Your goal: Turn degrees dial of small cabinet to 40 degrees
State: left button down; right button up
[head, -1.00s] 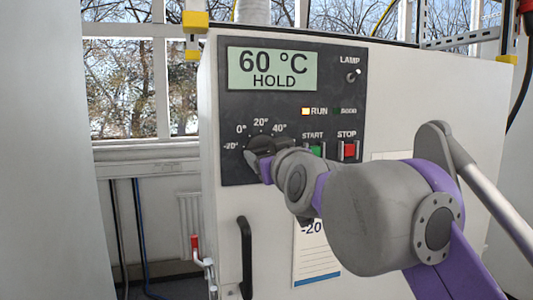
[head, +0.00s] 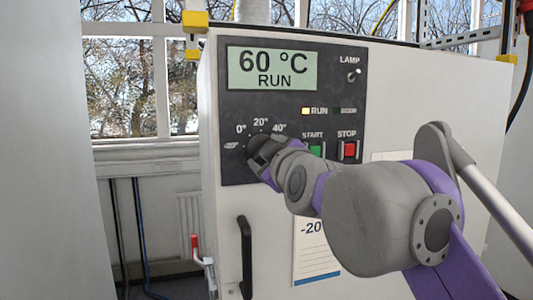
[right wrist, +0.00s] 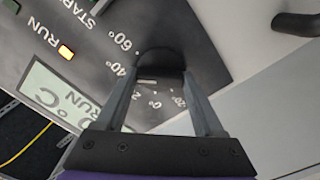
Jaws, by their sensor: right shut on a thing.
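The degrees dial (head: 257,141) is a dark round knob on the black control panel (head: 235,110) of the small cabinet (head: 270,215), mostly hidden behind my gripper in the head view. Scale marks -20, 0, 20 and 40 show around it. My right gripper (head: 261,149) is shut on the dial. In the right wrist view the dial (right wrist: 158,60) sits between the fingertips (right wrist: 160,77), with 60 and 40 to its left and lower numbers below. I cannot tell which mark the dial points to. The display (head: 272,69) reads 60 °C RUN. My left gripper is not in view.
A green START button (head: 315,150) is close to my right wrist, and a red STOP button (head: 349,150) is right of it. A lamp switch (head: 353,76) is above. A black door handle (head: 245,257) is below the panel. The RUN light (head: 306,111) is lit.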

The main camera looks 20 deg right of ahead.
jog(key=shift+n, duration=0.5)
jog(key=o, duration=1.4)
jog(key=shift+s, duration=0.1)
jog(key=s+b, duration=0.2)
jog(key=s, duration=0.8)
jog(key=shift+s+d, duration=0.15)
jog(key=shift+s, duration=0.2)
